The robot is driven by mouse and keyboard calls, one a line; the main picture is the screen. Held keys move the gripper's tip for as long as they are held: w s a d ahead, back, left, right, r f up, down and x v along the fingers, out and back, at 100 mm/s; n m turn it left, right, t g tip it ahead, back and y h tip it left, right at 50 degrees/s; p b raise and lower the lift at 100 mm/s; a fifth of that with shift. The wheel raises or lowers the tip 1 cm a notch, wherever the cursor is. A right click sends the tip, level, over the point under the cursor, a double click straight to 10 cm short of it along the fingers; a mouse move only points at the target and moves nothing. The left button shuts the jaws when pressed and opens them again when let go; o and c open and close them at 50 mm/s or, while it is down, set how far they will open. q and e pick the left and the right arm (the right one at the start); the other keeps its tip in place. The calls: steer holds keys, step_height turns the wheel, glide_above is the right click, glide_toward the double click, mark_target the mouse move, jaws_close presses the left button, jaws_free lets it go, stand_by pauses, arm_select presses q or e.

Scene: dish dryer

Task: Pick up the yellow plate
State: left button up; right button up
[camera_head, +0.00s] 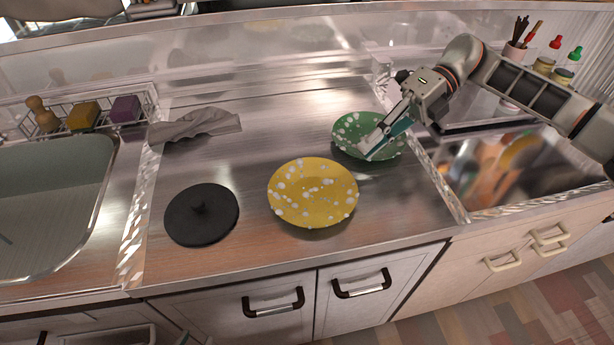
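The yellow plate (313,192), with white foam spots, lies on the metal counter in the middle of the view. Its whole upper face shows and no gripper touches it. My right gripper (384,139) comes in from the right and is over the green plate (352,131), behind and to the right of the yellow plate. The green plate also has white foam spots and is partly hidden by the gripper. I cannot tell whether the fingers touch it or are closed on anything. My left gripper is not in view.
A black round lid (202,215) lies left of the yellow plate, and a grey cloth (195,125) lies behind it. A sink (50,200) is at the left, with a wire rack (75,128) behind. A recessed metal basin (520,165) is at the right.

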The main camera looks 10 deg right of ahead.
mark_target(345, 171)
steer(key=shift+w+d, duration=0.35)
steer(key=shift+d, duration=0.4)
steer(key=shift+x, duration=3.75)
steer(key=shift+d, duration=0.1)
jaws_close()
